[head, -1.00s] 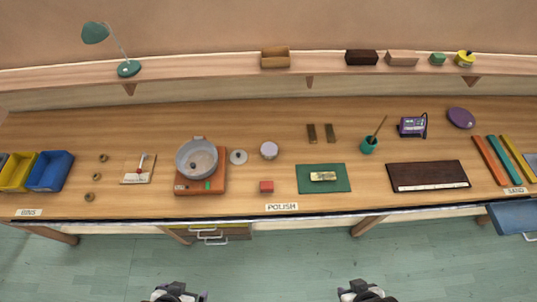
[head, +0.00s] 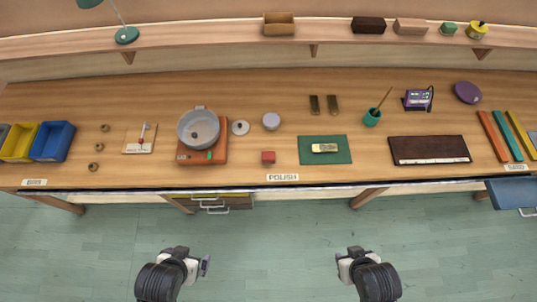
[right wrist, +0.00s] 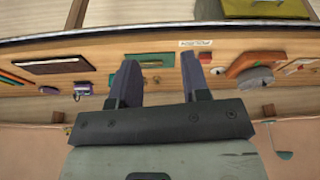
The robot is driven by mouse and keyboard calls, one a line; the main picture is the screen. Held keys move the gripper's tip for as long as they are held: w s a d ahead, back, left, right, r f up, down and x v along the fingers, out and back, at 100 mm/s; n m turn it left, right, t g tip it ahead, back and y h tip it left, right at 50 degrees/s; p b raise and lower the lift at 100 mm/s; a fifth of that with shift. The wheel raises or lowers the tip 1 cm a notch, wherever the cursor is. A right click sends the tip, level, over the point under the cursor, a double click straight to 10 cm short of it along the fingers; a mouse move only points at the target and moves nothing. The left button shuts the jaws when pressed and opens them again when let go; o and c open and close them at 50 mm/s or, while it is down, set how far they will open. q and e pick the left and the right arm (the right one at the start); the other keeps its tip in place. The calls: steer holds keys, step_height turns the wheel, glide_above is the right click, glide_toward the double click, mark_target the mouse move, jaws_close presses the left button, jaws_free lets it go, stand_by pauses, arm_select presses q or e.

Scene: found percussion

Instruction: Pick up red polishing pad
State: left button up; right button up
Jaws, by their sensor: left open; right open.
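My left gripper (head: 204,265) is over the floor in front of the bench, open, well short of the pad. My right gripper (head: 341,261) is also in front of the bench, to the right, open and apart from the pad. In the right wrist view, its two fingers (right wrist: 159,65) are spread with nothing between them.
The green mat (head: 343,156) holds a brass-coloured block (head: 325,148). A grey bowl (head: 198,128) stands on an orange base (head: 222,153) left of the pad. The bench's front edge (head: 290,187) lies between my grippers and the pad.

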steer(key=shift+o, duration=0.4)
steer(key=o, duration=0.9)
steer(key=shift+d, duration=0.1)
